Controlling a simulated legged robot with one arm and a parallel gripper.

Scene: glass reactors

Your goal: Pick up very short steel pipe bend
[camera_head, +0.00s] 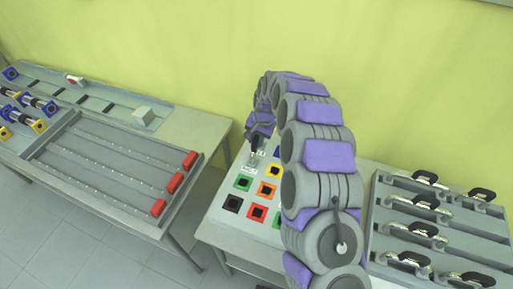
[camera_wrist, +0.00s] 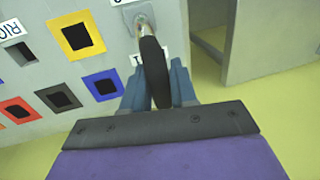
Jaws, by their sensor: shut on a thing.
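The very short steel pipe bend shows in the wrist view as a black grip (camera_wrist: 154,72) with a shiny steel end (camera_wrist: 147,30) above it. My gripper (camera_wrist: 158,88) is shut on the black grip, with a blue-grey finger on each side. The steel end is at a grey square on the panel; I cannot tell whether it touches. In the head view my gripper (camera_head: 256,140) is over the back left of the panel (camera_head: 226,222), with a small steel part (camera_head: 254,160) below it.
The panel has several coloured squares with dark centres, such as an orange one (camera_head: 266,189). On the right a grey rack (camera_head: 470,237) holds several steel bends with black grips. On the left table are a grey tray with red blocks (camera_head: 175,183) and blue-and-yellow-ended pipes (camera_head: 38,104).

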